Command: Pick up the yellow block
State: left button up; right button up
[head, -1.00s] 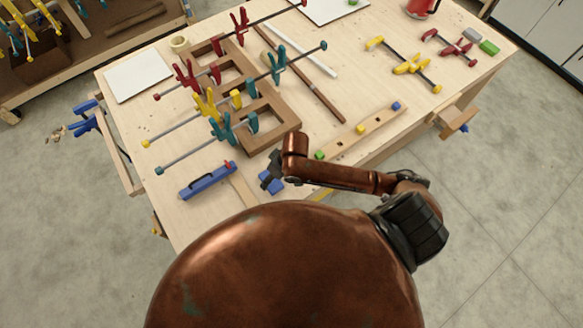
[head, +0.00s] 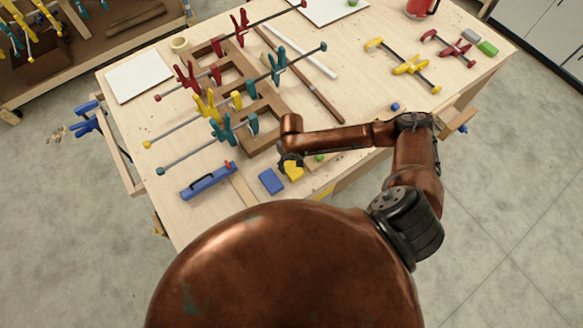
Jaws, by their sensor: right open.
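The yellow block (head: 294,173) lies on the workbench near its front edge, just right of a blue block (head: 271,181). My right gripper (head: 290,161) is open, directly at the far side of the yellow block and partly covering it. I cannot tell whether the fingers touch the block or are above it. My left gripper is not in view.
A blue level-like tool (head: 208,181) lies to the left. A wooden frame with several clamps (head: 272,104) fills the middle of the workbench (head: 360,20).

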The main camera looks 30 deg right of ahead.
jog(key=shift+f, duration=1)
jog(key=c, duration=1.1)
jog(key=shift+o, duration=0.2)
jog(key=shift+r, duration=0.1)
